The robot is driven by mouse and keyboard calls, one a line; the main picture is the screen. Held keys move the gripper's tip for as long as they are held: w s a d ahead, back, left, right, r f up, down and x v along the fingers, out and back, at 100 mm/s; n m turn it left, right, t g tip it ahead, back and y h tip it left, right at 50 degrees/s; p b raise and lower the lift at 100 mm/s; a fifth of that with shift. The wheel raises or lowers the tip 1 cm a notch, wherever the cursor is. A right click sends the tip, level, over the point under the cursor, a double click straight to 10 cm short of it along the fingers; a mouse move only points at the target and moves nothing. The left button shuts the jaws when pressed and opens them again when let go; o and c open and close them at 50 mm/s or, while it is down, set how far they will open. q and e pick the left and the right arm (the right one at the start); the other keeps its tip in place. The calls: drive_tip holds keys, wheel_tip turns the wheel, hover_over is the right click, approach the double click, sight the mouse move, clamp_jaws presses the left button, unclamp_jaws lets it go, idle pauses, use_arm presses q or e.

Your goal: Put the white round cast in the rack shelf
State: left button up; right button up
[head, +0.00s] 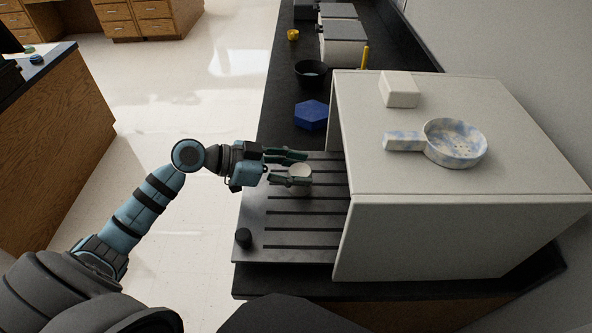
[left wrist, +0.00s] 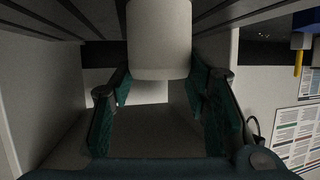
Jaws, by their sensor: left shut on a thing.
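The white round cast (head: 301,169) is a short white cylinder. In the left wrist view the cast (left wrist: 159,42) is large at the top centre, between the fingers. My left gripper (head: 304,167) is shut on it, with one finger on each side. It holds the cast over the grey slatted rack shelf (head: 290,238), near the mouth of the pale box (head: 450,235). The wrist view looks into the box's dark inside, with the slats (left wrist: 60,20) along the top. I cannot tell whether the cast touches the slats. My right gripper is not in view.
A small black knob (head: 243,237) stands on the shelf's near left corner. A blue hexagonal block (head: 311,114) and black bowl (head: 310,72) sit on the black counter behind. A white block (head: 399,89) and speckled pan (head: 455,143) lie on the box top.

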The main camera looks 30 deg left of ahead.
use_arm(q)
drive_tip(key=o, duration=1.3)
drive_tip(key=shift+r, duration=0.1)
drive_tip(key=p+v, duration=0.1)
drive_tip(key=v, duration=0.5)
drive_tip(key=shift+s+a+r, duration=0.1)
drive_tip(key=shift+s+a, duration=0.15)
drive_tip(key=shift+s, duration=0.05)
drive_tip(key=p+v, duration=0.5)
drive_tip(key=shift+r+p, duration=0.2)
drive_tip(key=shift+p, duration=0.1)
drive_tip(key=shift+a, duration=0.1)
